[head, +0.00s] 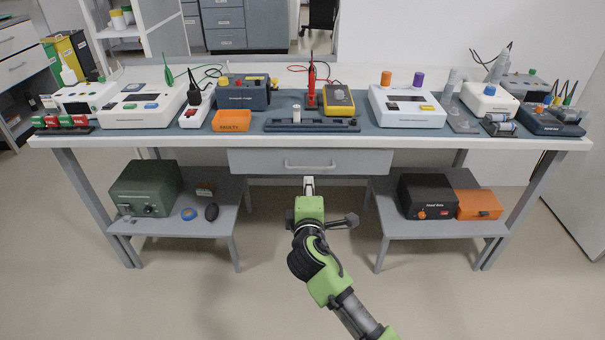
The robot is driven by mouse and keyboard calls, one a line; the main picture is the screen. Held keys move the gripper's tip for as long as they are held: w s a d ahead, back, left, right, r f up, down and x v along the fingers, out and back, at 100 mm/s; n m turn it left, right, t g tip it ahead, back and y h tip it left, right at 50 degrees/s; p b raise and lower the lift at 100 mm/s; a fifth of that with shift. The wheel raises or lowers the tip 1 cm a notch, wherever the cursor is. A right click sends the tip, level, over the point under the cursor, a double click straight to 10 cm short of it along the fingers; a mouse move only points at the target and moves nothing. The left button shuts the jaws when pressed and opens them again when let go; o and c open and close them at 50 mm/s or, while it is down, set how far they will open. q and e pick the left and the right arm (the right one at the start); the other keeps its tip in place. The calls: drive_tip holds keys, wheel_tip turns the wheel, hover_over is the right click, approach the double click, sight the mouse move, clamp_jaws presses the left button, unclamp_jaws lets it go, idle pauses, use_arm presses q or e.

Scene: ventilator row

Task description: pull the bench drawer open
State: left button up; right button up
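The bench drawer (260,162) is a wide grey front under the middle of the bench top, and it looks shut. Its handle (311,168) is a pale horizontal bar at the middle of the front. My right gripper (308,183), on a green and black arm from below, points at the drawer with its tip just below the handle. I cannot tell whether it touches the handle, or whether its fingers are open or shut. My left gripper is not in view.
The bench top (190,133) carries several devices, an orange tray (231,121) and a grey rail (290,126) above the drawer. Low shelves stand either side, with a green box (146,188) left and a black box (427,196) right. The floor before the drawer is clear.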

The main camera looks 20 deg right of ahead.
sight(308, 168)
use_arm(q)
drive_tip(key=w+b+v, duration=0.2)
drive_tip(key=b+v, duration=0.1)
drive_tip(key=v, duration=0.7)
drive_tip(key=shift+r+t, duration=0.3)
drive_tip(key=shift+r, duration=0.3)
use_arm(e)
drive_tip(key=shift+x, duration=6.2)
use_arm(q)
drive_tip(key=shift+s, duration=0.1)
use_arm(e)
drive_tip(key=shift+s, duration=0.1)
clamp_jaws()
